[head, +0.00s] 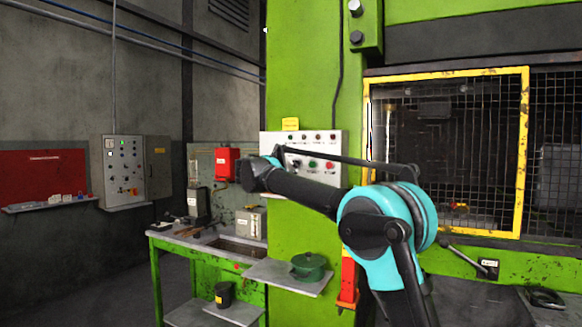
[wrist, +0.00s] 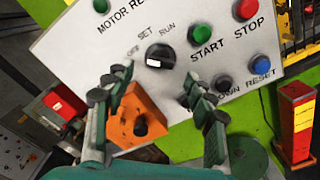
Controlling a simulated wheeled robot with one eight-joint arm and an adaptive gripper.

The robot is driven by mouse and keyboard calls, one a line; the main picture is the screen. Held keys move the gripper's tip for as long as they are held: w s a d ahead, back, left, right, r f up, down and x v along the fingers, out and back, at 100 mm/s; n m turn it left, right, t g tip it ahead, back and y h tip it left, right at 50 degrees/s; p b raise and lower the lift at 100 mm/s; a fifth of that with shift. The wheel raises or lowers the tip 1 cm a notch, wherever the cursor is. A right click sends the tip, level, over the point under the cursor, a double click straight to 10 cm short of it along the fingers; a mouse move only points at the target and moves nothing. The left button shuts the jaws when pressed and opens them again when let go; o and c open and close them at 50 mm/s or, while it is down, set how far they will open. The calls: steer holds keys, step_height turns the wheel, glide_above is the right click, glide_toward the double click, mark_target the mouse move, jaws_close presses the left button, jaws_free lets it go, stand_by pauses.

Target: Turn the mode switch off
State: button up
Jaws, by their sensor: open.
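The mode switch (wrist: 160,56) is a round black knob with a small white mark, on the white control panel (wrist: 95,42). OFF, SET and RUN labels stand around its upper left side in the wrist view. The white mark is on the knob's lower left part; which label the knob is set to, I cannot tell. My gripper (wrist: 157,84) is open, with its two fingers apart and nothing between the tips; the knob appears just beyond them.
Green START (wrist: 200,27) and red STOP (wrist: 244,10) buttons sit right of the switch. A blue RESET button (wrist: 261,68) is lower right. A green pot (head: 308,268) stands on a shelf (head: 275,275) underneath.

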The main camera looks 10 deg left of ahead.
steer(key=v, duration=0.7)
steer(key=shift+s, duration=0.25)
steer(key=s+d+f+m+g, duration=0.3)
steer(key=d+f+m, duration=0.1)
steer(key=d+f, duration=0.55)
steer(key=s+d+f+m+g, duration=0.3)
steer(key=d+f, duration=0.6)
steer(key=d, duration=0.1)
steer(key=s+d+f+m+g, duration=0.2)
steer(key=s+d+f+m, duration=0.2)
steer(key=d+f, duration=0.55)
steer(key=s+d+f+m+g+y, duration=0.1)
steer(key=s+d+f+m+g, duration=0.2)
steer(key=s+f, duration=0.4)
steer(key=s+d+f+m+g+y, duration=0.1)
steer(key=s+d+f+m+y, duration=0.15)
steer(key=s+d+f, duration=0.45)
steer(key=s+a+f+m+y, duration=0.2)
steer(key=s+f+m, duration=0.4)
steer(key=s+f, duration=0.6)
steer(key=s, duration=0.4)
steer(key=shift+f+m+g+y, duration=0.2)
steer(key=shift+m+g+y, duration=0.15)
steer(key=shift+g, duration=0.05)
